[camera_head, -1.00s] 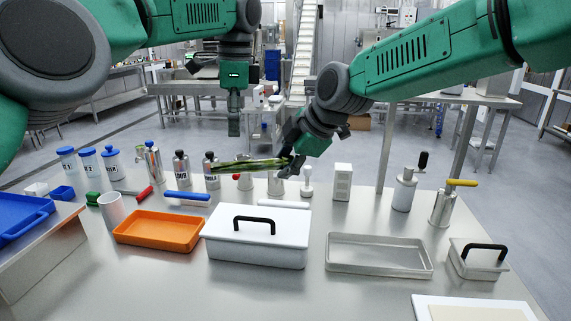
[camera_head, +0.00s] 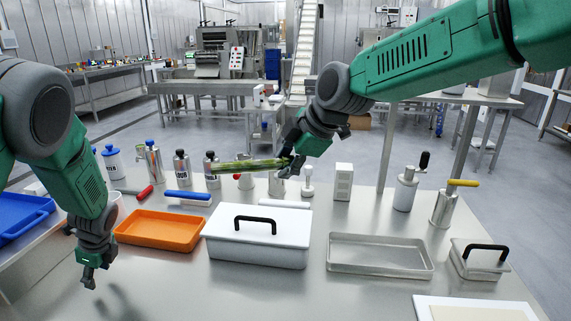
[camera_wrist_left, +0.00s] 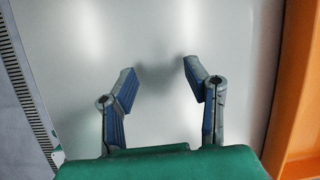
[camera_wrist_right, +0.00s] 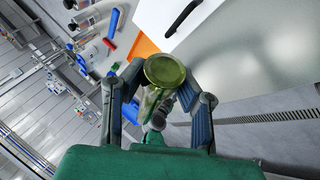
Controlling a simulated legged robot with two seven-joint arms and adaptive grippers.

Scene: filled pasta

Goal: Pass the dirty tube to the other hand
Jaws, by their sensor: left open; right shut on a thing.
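The dirty tube (camera_head: 240,165) is long and see-through with green-brown smears. My right gripper (camera_head: 289,163) is shut on its right end and holds it level in the air above the back of the table. In the right wrist view the tube's round greenish end (camera_wrist_right: 165,70) shows between the fingers of my right gripper (camera_wrist_right: 158,92). My left gripper (camera_head: 90,275) is open and empty, pointing down over the table's left part, left of the orange tray. In the left wrist view the fingers of my left gripper (camera_wrist_left: 158,75) are spread over bare metal.
The orange tray (camera_head: 160,231), a white lidded box (camera_head: 256,257) and a metal tray (camera_head: 380,268) stand on the table. Several bottles stand along the back, with a blue-handled roller (camera_head: 187,196). A blue tray (camera_head: 20,215) is at the far left.

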